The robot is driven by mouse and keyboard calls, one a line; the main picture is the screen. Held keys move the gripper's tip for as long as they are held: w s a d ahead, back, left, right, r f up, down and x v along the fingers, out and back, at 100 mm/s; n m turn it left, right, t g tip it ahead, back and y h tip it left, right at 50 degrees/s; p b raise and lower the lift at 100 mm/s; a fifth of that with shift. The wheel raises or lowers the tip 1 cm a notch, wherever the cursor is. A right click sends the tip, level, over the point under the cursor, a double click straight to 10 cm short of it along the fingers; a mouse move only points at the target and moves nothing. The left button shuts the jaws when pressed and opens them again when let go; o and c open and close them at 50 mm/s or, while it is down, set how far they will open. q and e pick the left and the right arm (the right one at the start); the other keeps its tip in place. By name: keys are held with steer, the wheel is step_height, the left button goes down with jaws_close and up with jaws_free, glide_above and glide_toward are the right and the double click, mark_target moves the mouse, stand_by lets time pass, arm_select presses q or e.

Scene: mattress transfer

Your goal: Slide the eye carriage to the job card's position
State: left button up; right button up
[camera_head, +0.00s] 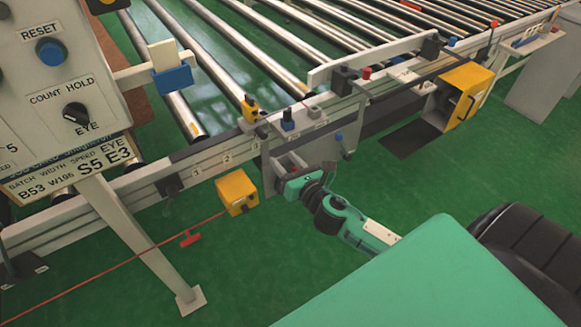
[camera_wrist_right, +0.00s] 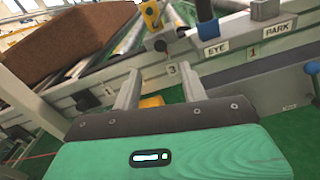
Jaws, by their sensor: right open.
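The job card (camera_head: 75,180) under the control panel at the left reads B53 W196 S5 E3. The eye carriage, with a yellow sensor head (camera_head: 250,108) and dark base, sits on the conveyor's side rail (camera_head: 130,190) near the number 3 mark (camera_head: 254,145). In the wrist view the yellow head (camera_wrist_right: 150,13) is at the top, above and left of the 3 label (camera_wrist_right: 172,69). My right gripper (camera_head: 285,165) is open and empty, just in front of the rail, below and right of the carriage. Its fingers (camera_wrist_right: 161,80) show apart in the wrist view. My left gripper is out of view.
A yellow box (camera_head: 237,192) hangs below the rail, left of my right gripper. A red cord (camera_head: 120,262) runs across the lower left. EYE (camera_wrist_right: 215,48) and PARK (camera_wrist_right: 277,28) labels are at the right in the wrist view. A brown block (camera_wrist_right: 70,40) lies behind.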

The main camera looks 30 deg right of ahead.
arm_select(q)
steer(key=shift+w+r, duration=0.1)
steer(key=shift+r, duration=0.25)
arm_select(e)
steer(key=shift+s, duration=1.05)
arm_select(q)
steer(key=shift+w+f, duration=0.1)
